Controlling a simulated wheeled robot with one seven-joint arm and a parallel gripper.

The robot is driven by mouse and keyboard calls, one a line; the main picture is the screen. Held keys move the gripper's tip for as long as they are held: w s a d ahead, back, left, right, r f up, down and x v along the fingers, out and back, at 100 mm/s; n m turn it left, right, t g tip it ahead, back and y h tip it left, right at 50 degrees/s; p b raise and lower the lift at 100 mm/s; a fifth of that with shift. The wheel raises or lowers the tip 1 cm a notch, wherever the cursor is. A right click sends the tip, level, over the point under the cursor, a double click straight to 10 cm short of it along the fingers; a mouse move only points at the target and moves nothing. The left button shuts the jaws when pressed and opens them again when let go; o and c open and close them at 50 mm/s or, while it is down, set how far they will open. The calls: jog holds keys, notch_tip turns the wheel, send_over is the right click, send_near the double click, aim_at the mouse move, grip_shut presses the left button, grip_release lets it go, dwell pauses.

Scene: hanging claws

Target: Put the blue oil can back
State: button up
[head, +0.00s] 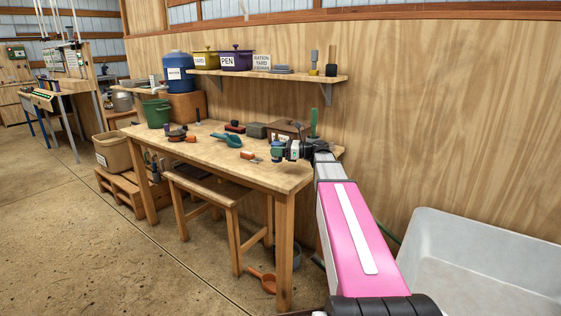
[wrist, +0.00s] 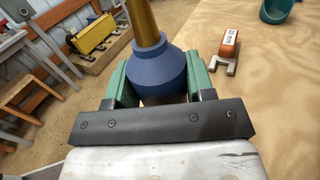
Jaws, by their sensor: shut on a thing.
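The blue oil can (wrist: 157,72), with a conical blue shoulder and a brass-coloured spout (wrist: 142,22), sits between the green fingers of my gripper (wrist: 160,84) in the wrist view. The gripper is shut on its body. The spout points toward the top of the picture, and the can's underside is hidden. In the head view my gripper (head: 279,151) is over the right part of the wooden workbench (head: 225,160). The can is too small and covered to make out clearly there. I cannot tell whether it touches the bench.
An orange block marked 20 mm (wrist: 229,42) and a teal scoop (head: 226,140) lie on the bench near my gripper. A brown box (head: 287,131) stands behind. A wall shelf (head: 270,76) holds bins. A stool (head: 205,187) stands in front; a grey tub (head: 470,260) is right.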

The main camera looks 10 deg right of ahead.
aim_at(281, 159)
jog(key=shift+w+d+f, duration=0.7)
jog(key=shift+w+d, duration=0.05)
jog(key=shift+d, duration=0.1)
jog(key=shift+f, duration=2)
jog(key=shift+f, duration=0.1)
jog(key=o, duration=1)
jog(key=shift+d, duration=0.2)
jog(key=v, duration=1.1)
jog(key=shift+s+d, duration=0.2)
jog(key=shift+d, duration=0.1)
